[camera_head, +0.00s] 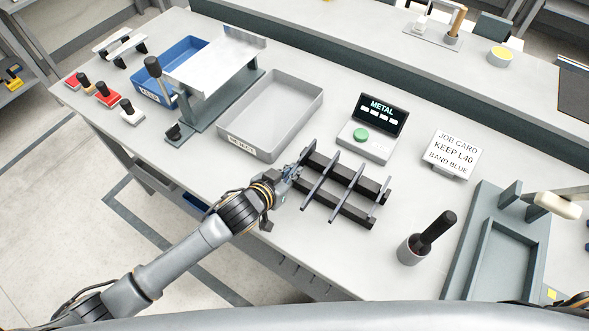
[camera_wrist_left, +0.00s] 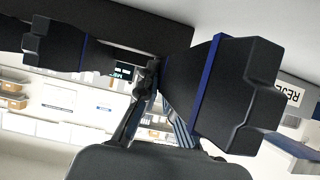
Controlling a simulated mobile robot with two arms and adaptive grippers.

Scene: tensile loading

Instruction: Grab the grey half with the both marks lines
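A black rack (camera_head: 357,215) holds several thin dark grey pieces lying across its two rails, one of them in the middle (camera_head: 346,187). Marks on the pieces are too small to make out. My left gripper (camera_head: 289,172) is at the left end of the rack, close to the leftmost piece (camera_head: 316,178). In the left wrist view its fingers (camera_wrist_left: 150,88) converge between two large black blocks with blue bands (camera_wrist_left: 225,95). Whether they are closed on a piece is hidden. My right gripper does not show.
A grey REJECT tray (camera_head: 236,139) stands left of the rack. The METAL display (camera_head: 379,113) with a green button is behind. A job card (camera_head: 455,150) reads KEEP L40, BAND BLUE. A cup with a black-handled tool (camera_head: 412,247) and a grey fixture (camera_head: 457,270) stand right.

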